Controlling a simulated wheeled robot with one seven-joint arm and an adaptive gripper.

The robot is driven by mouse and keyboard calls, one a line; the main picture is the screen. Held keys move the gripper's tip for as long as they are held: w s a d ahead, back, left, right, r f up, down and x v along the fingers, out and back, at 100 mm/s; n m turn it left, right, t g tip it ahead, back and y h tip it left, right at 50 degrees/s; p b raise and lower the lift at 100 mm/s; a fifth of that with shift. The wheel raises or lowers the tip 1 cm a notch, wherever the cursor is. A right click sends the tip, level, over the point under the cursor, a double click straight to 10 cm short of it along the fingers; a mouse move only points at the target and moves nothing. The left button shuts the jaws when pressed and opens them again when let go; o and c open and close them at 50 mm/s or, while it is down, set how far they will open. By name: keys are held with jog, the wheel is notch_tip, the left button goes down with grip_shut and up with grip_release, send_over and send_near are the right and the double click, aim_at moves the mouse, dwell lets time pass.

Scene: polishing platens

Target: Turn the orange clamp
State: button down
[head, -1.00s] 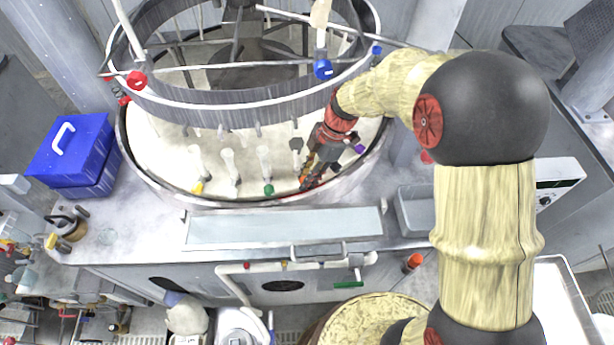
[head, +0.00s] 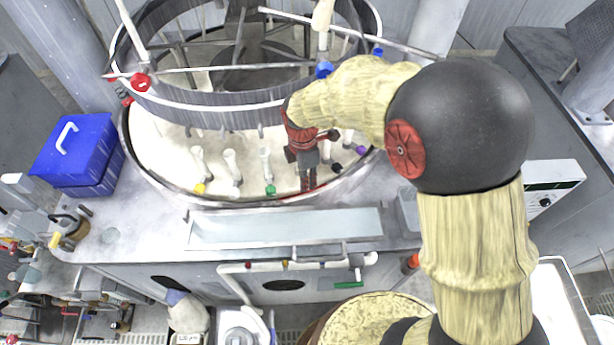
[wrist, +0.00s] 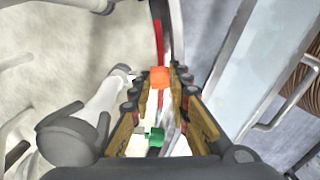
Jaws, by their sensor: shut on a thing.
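The orange clamp (wrist: 160,77) shows in the wrist view between my two fingertips, at the rim of the round polishing bath. My gripper (wrist: 160,80) is shut on it, with a finger on each side. In the head view my gripper (head: 308,184) points down at the front rim of the bath (head: 165,185). There the clamp is hidden behind the fingers, so its angle cannot be told from that view.
A green-tipped clamp (head: 270,190) stands close left of my gripper, and a yellow-tipped one (head: 199,188) farther left. Black (head: 336,168) and purple (head: 361,150) tips lie to the right. A large ring (head: 220,117) hangs above the bath. A blue box (head: 72,150) stands left.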

aim_at(275, 191)
jog(key=h, duration=0.2)
jog(key=a+t+h, duration=0.1)
jog(key=h, duration=0.1)
jog(key=t+h, duration=0.1)
jog(key=h, duration=0.1)
jog(key=shift+s+a+f+b, duration=0.15)
jog(key=shift+f+b, duration=0.2)
jog(key=shift+b, duration=0.05)
jog(key=h, duration=0.3)
jog(key=shift+a+f+t, duration=0.15)
jog(key=shift+f+t, duration=0.05)
jog(key=shift+t, duration=0.2)
jog(key=shift+f+t+h+b, duration=0.15)
jog(key=shift+t+h+b, duration=0.25)
jog(key=shift+h, duration=1.2)
jog(key=shift+s, duration=0.1)
jog(key=c, duration=1.7)
grip_release()
jog(key=shift+a, duration=0.1)
jog(key=shift+v, duration=3.95)
